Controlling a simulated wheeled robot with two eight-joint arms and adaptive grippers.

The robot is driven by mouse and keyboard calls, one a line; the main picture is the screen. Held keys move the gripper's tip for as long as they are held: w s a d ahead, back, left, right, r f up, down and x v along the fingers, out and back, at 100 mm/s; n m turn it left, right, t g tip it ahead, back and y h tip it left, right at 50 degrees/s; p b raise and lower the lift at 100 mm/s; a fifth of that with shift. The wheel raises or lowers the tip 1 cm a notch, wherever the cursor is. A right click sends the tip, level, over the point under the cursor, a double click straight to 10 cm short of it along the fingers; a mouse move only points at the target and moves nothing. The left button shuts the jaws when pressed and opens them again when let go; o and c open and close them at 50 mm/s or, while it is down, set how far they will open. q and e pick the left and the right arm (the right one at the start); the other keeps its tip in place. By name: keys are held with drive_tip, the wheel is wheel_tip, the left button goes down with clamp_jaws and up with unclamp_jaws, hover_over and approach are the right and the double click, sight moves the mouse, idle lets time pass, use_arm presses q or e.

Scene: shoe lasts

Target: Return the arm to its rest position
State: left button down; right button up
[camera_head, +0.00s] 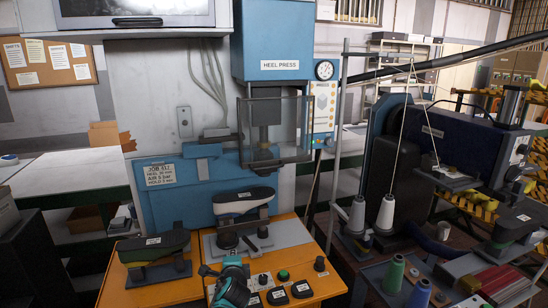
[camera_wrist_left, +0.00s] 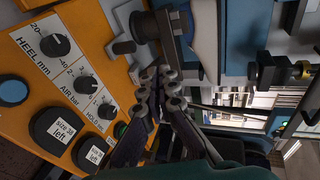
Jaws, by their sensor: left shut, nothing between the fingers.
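My left gripper (camera_head: 232,272) is at the bottom middle of the head view, over the front of the orange press table (camera_head: 125,290). In the left wrist view its fingers (camera_wrist_left: 160,88) are together with nothing held between them, close to the dial panel. A shoe last with a dark sole (camera_head: 245,200) sits on a stand under the heel press (camera_head: 272,52). Another dark green last (camera_head: 153,245) sits on a holder at the table's left. My right gripper is not in view.
A green button (camera_head: 283,275) is beside the gripper. A sewing machine (camera_head: 445,140) and thread cones (camera_head: 386,212) stand to the right.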

use_arm(q)
drive_tip(key=s+a+r+n+g, duration=0.1)
drive_tip(key=s+a+n+g, duration=0.15)
drive_tip(key=s+n, duration=0.65)
drive_tip(key=s+a+n+g, duration=0.2)
drive_tip(key=s+a+n, duration=0.15)
drive_tip(key=s, duration=1.15)
drive_tip(key=s+f+n+g+h, duration=0.1)
drive_tip(key=s+f+n, duration=0.1)
drive_tip(key=s, duration=0.4)
drive_tip(key=s+d+f+n+g+h, duration=0.1)
drive_tip(key=s, duration=0.4)
drive_tip(key=shift+s+d+f+n, duration=0.25)
drive_tip(key=shift+s+f+n, duration=0.1)
